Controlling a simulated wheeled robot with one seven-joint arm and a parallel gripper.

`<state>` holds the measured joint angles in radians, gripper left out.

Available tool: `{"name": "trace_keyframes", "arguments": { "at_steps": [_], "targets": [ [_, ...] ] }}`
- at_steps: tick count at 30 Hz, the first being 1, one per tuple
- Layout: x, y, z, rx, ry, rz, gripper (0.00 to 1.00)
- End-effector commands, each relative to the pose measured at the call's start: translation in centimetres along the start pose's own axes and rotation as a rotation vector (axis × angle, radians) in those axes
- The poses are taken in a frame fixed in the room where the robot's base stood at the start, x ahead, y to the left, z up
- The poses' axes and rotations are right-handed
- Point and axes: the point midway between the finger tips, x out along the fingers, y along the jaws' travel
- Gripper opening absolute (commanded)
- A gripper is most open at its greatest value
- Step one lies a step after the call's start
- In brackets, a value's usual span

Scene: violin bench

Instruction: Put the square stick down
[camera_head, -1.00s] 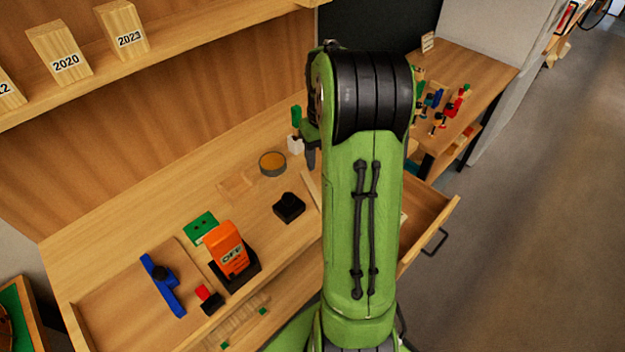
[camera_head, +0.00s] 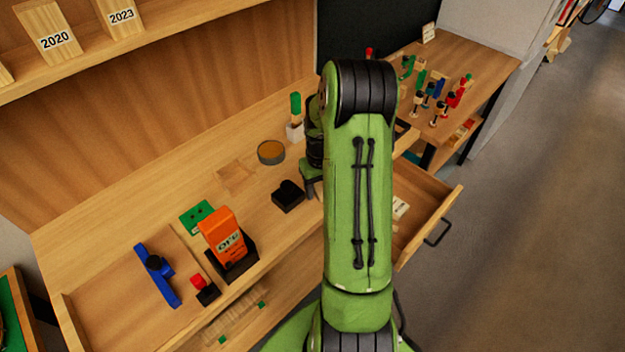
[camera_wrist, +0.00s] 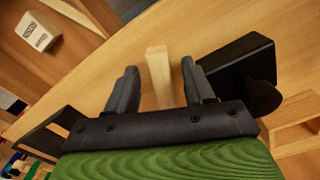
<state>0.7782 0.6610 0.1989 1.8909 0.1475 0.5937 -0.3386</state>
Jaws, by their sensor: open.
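The square stick (camera_wrist: 157,75) is a pale wooden bar, seen in the wrist view between the two dark fingers of my gripper (camera_wrist: 158,84). A gap shows on each side of it, so the fingers are open and not closed on it. It appears to be on or just above the wooden bench top (camera_wrist: 100,75); I cannot tell whether it touches. Its near end is hidden behind the gripper body. In the head view my gripper (camera_head: 311,187) is partly hidden by my arm, low beside a black block, and the stick does not show.
A black object (camera_wrist: 236,62) stands close to the right finger in the wrist view. In the head view are the black block (camera_head: 288,195), a round tin (camera_head: 271,152), an orange OFF box (camera_head: 222,233) and an open drawer (camera_head: 436,203) on the right.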

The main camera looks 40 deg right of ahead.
Motion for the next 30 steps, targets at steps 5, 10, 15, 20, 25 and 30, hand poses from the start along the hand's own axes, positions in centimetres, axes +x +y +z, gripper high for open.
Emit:
{"name": "trace_keyframes", "arguments": {
  "at_steps": [5,10,15,20,25,30],
  "targets": [
    [-0.1,0.0,0.0,-0.001,0.0,-0.001,0.36],
    [-0.1,0.0,0.0,-0.001,0.0,-0.001,0.1],
    [-0.1,0.0,0.0,-0.001,0.0,-0.001,0.0],
    [-0.3,0.0,0.0,-0.001,0.001,0.0,0.0],
    [-3.6,0.0,-0.1,-0.002,0.006,0.002,0.0],
    [-7.9,0.0,-0.1,-0.001,0.004,0.001,0.0]
  ]
}}
